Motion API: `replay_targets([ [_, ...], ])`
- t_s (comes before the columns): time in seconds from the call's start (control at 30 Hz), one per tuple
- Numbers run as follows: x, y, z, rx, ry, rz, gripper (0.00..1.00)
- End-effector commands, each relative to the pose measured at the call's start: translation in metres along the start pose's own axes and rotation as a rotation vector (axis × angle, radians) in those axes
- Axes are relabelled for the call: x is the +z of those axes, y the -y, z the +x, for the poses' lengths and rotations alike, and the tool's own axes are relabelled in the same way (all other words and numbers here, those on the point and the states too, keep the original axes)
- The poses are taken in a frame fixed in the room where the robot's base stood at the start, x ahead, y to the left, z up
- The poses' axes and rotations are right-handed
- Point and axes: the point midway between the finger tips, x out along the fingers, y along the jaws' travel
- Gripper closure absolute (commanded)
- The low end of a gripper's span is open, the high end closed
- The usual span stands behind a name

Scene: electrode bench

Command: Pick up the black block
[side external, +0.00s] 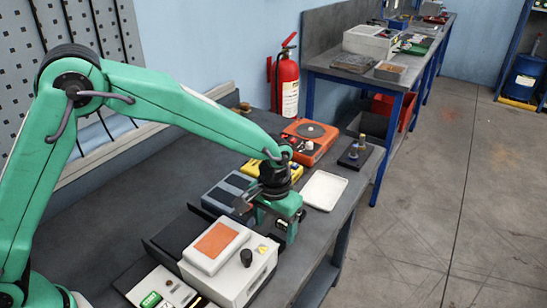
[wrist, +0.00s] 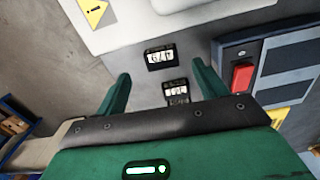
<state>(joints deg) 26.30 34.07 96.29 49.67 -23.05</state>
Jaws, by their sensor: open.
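In the wrist view, a small black block (wrist: 177,92) with white markings on its face shows between the green fingers, its lower part cut off by my gripper's body. I cannot tell its distance from the fingers. My gripper (wrist: 161,72) is open, with the fingers spread and nothing held between them. In the side view my gripper (side external: 280,228) is low over the bench, just beyond the white box-shaped device. I cannot make out the block in the side view; my gripper or the device may hide it.
The white device (side external: 232,278) with an orange top pad stands close to my gripper. In the wrist view it carries a black counter display (wrist: 160,57). A blue-grey unit (side external: 222,192), an orange device (side external: 310,140) and a white tray (side external: 325,190) are nearby. The bench's front edge is close.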

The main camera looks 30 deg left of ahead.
Motion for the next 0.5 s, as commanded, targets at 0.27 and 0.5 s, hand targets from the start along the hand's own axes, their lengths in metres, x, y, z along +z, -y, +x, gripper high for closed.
replay_targets([
  [0.27, -0.001, 0.001, 0.017, -0.001, 0.002, 0.000, 0.29],
  [0.5, -0.002, 0.002, 0.044, 0.000, 0.001, 0.000, 0.29],
])
